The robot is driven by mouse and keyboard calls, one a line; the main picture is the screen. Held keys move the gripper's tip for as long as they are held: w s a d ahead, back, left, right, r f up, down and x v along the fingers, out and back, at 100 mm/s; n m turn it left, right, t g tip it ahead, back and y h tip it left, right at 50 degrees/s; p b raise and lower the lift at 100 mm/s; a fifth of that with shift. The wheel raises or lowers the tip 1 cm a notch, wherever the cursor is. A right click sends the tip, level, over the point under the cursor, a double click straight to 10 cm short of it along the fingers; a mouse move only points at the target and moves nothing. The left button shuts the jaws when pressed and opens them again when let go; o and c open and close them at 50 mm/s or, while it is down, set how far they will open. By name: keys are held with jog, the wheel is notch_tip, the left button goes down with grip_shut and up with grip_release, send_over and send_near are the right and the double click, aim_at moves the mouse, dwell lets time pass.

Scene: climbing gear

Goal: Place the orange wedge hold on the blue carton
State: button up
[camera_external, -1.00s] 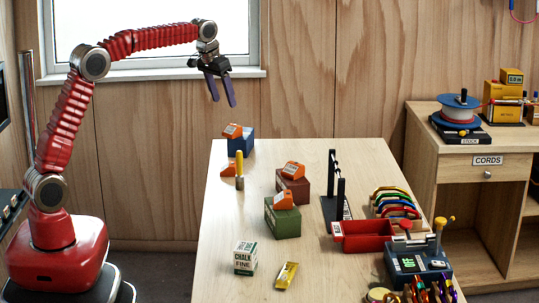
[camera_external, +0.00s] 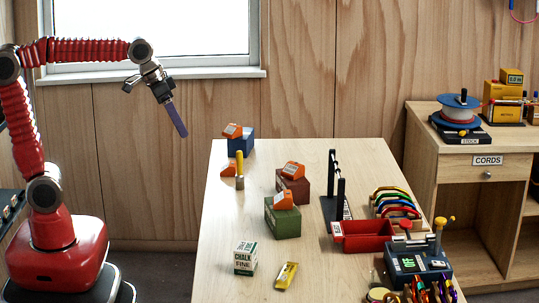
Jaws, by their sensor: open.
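Several orange wedge holds show. One orange wedge hold (camera_external: 232,130) rests on top of the blue carton (camera_external: 242,147) at the back left of the table, toward the carton's left side. A second orange wedge (camera_external: 228,169) is on the table in front of it. A third orange wedge (camera_external: 293,169) sits on the brown-red carton (camera_external: 296,190). A fourth orange wedge (camera_external: 283,199) sits on the green carton (camera_external: 284,221). My gripper (camera_external: 181,131) is open and empty, in the air left of the table, apart from every hold. Its purple fingers overlap in this view.
A yellow-handled tool (camera_external: 240,168) stands beside the table wedge. A chalk box (camera_external: 245,258) and a yellow packet (camera_external: 286,275) lie at the front. A black rack (camera_external: 337,187), a red tray (camera_external: 362,237) and coloured carabiners (camera_external: 397,203) are on the right.

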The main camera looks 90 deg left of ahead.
jog(key=s+d+f+m, duration=0.1)
jog(key=s+d+f, duration=0.3)
jog(key=s, duration=0.3)
jog(key=s+d+f+m+t+h, duration=0.1)
jog(key=s+d+f+m, duration=0.1)
jog(key=s+d+f, duration=0.3)
jog(key=shift+s+d+f, duration=0.15)
jog(key=shift+s+d, duration=0.7)
jog(key=shift+d, duration=0.25)
